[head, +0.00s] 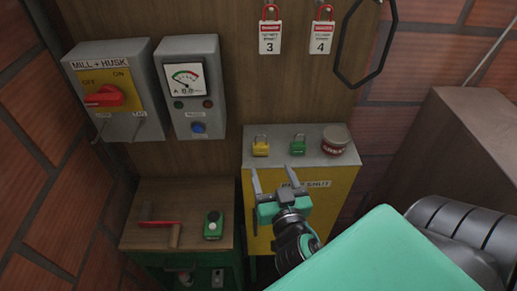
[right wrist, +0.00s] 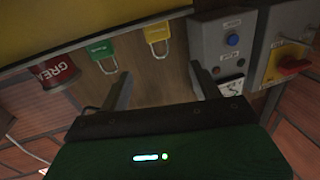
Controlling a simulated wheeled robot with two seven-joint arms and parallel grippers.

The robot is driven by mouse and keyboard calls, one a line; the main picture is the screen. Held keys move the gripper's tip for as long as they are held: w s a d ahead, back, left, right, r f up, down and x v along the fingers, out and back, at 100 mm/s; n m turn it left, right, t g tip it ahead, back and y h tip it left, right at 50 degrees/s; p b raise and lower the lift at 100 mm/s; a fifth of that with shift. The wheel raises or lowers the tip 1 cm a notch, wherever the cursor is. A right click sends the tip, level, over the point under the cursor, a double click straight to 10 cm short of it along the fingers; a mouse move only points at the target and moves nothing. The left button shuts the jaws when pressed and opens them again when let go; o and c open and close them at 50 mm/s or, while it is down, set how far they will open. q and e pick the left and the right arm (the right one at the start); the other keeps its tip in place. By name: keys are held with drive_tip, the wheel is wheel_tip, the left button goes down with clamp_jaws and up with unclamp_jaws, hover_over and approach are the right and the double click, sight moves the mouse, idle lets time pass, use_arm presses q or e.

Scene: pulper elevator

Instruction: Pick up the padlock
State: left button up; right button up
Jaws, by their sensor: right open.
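A yellow padlock (head: 260,147) and a green padlock (head: 298,145) sit on the grey top of a yellow cabinet (head: 345,190). Red padlocks with white tags 3 (head: 269,38) and 4 (head: 321,38) hang on the wooden board above. My right gripper (head: 272,176) is open and empty in front of the cabinet, its fingers pointing up towards the yellow and green padlocks, apart from both. In the right wrist view, the yellow padlock (right wrist: 158,36) shows beyond and between the open fingers (right wrist: 160,88), and the green padlock (right wrist: 101,50) shows to the left. My left gripper is not in view.
A red grease tin (head: 335,140) stands right of the green padlock. A switch box (head: 106,90) and a meter box (head: 190,88) are on the board at left. A low wooden-topped cabinet (head: 190,195) holds a red-handled tool (head: 160,224) and a green device (head: 213,225).

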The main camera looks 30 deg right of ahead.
sight(261, 144)
drive_tip(key=b+x, duration=0.1)
drive_tip(key=x, duration=0.1)
drive_tip(key=b+x, duration=0.1)
drive_tip(key=x, duration=0.1)
drive_tip(key=b+x, duration=0.2)
drive_tip(key=shift+f, duration=0.25)
drive_tip(key=shift+w+d+r+b, duration=0.1)
drive_tip(key=shift+w+d+b, duration=0.05)
drive_tip(key=shift+w+b, duration=0.35)
drive_tip(key=p+x, duration=0.3)
drive_tip(key=x, duration=0.1)
drive_tip(key=shift+w+d, duration=0.15)
drive_tip(key=shift+d, duration=0.05)
drive_tip(key=shift+w+d, duration=0.1)
drive_tip(key=shift+w, duration=0.3)
drive_tip(key=c, duration=1)
drive_tip(key=shift+c, duration=0.2)
wheel_tip(261, 144, up, 10)
drive_tip(key=shift+f+b, duration=0.15)
drive_tip(key=shift+b, duration=0.25)
